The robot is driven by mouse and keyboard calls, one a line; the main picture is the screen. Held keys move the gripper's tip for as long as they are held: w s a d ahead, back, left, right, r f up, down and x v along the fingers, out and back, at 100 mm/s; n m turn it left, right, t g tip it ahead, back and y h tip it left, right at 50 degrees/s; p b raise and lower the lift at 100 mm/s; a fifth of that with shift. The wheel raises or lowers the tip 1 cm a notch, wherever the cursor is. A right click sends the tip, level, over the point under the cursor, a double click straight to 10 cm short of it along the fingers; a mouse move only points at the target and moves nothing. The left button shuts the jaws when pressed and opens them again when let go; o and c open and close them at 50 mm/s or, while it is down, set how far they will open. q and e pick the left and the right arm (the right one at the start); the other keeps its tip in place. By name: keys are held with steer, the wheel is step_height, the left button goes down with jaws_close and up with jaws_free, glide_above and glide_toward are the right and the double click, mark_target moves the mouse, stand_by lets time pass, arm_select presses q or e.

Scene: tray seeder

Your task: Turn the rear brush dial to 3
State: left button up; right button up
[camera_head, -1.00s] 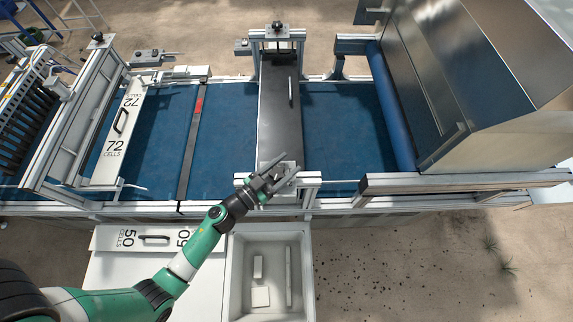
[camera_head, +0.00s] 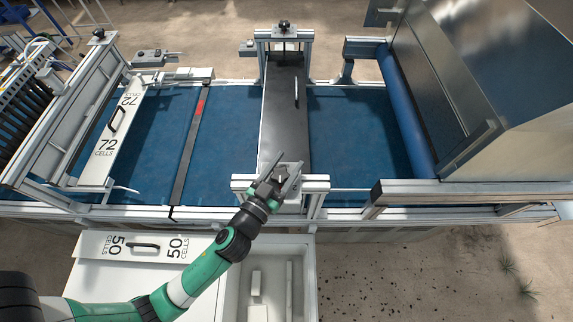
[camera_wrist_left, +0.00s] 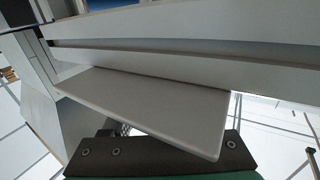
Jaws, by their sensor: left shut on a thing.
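The dark brush unit (camera_head: 283,120) spans the blue belt as a long black cover with a handle. A dark knob (camera_head: 284,24) stands on the metal frame at its far end. My left gripper (camera_head: 289,163) is over the frame at the near end of the cover, its two fingers pointing up the picture. It is shut on a small dark dial there, mostly hidden by the fingers. No scale or number can be read. In the left wrist view, a pale flat plate (camera_wrist_left: 150,105) lies just beyond the dark gripper body; the dial does not show there. My right gripper is out of view.
A hopper (camera_head: 510,90) with a blue roller (camera_head: 405,110) stands at the right. A 72-cell plate (camera_head: 112,140) is at the left, a 50-cell plate (camera_head: 145,246) at the front. An open bin (camera_head: 308,270) lies below the gripper.

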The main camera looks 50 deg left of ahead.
mark_target(276, 183)
arm_select(q)
steer(key=o, duration=1.4)
steer(key=b+v, duration=0.2)
steer(key=v, duration=0.3)
steer(key=b+v, duration=0.2)
steer(key=v, duration=0.3)
steer(key=shift+s+d+f, duration=0.15)
steer(key=shift+d+f, duration=0.05)
steer(key=shift+s+d+r, duration=0.1)
steer(key=shift+s+r, duration=0.15)
steer(key=shift+s, duration=0.35)
